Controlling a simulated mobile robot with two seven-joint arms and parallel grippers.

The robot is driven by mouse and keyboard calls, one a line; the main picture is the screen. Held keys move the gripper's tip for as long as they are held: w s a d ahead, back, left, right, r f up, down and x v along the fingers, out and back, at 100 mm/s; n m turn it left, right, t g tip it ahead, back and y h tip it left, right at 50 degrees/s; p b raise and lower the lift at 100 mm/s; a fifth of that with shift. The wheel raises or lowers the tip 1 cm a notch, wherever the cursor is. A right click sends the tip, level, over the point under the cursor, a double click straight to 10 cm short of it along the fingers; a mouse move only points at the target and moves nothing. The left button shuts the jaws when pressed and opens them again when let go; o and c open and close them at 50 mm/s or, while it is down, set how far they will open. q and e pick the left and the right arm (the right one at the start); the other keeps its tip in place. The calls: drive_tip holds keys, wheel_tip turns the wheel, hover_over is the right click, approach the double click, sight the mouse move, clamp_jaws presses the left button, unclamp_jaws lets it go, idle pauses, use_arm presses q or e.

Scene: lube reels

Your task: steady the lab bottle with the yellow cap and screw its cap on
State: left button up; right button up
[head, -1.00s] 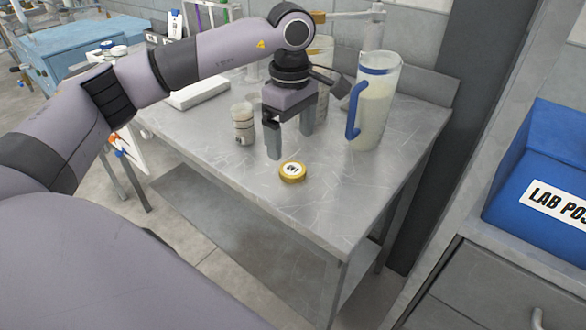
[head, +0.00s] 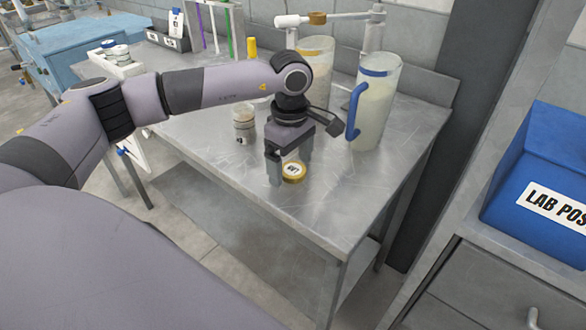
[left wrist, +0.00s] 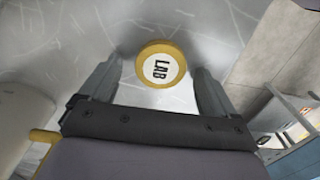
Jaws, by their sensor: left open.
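The round yellow cap (head: 293,172) with a white label lies flat on the metal table. It also shows in the left wrist view (left wrist: 160,64), its label reading LAB. My left gripper (head: 289,165) is open and points down at the cap, with one finger on each side of it; I cannot tell whether they touch it. In the left wrist view the cap is between the fingertips (left wrist: 158,72). A small clear jar (head: 243,125) stands upright left of the gripper; I cannot tell whether it is the lab bottle. My right gripper is not in view.
A blue-rimmed jug (head: 374,110) stands right of the gripper. A yellow-rimmed jug (head: 318,65) stands behind my arm, beside a yellow-topped container (head: 252,47). The table's front right (head: 335,205) is clear. A blue box (head: 545,170) sits on the right cabinet.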

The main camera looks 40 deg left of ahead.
sight(291, 168)
use_arm(q)
drive_tip(key=c, duration=1.1)
wheel_tip(291, 168, up, 20)
drive_tip(key=shift+r, duration=0.1)
